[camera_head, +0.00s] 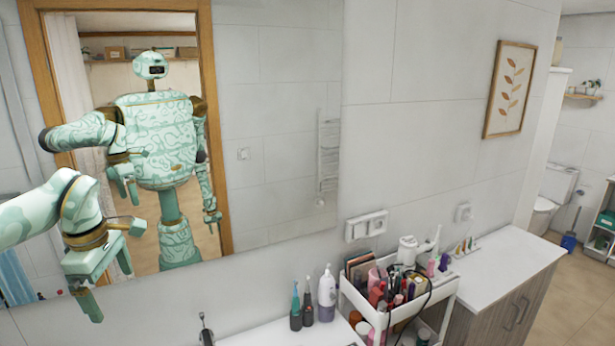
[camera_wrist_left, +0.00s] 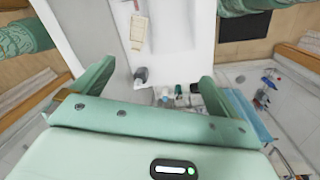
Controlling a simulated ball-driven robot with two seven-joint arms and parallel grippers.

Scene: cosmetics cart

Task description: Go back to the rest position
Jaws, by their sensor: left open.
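My left gripper (camera_head: 107,283) is raised at the left of the head view, in front of the mirror and above the level of the counter, with its fingers pointing down. It is open and empty. In the left wrist view its two green fingers (camera_wrist_left: 153,92) stand wide apart, with only the distant counter and small items between them. My right gripper does not show directly. Only a small reflection of my right arm hanging down shows in the mirror (camera_head: 275,130), too small to tell its jaws.
A white cart (camera_head: 452,284) full of cosmetics stands at the lower middle right. Several bottles (camera_head: 327,295) stand by the white sink counter (camera_head: 265,338). A cabinet (camera_head: 510,262) is to the right. Free air surrounds my left gripper.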

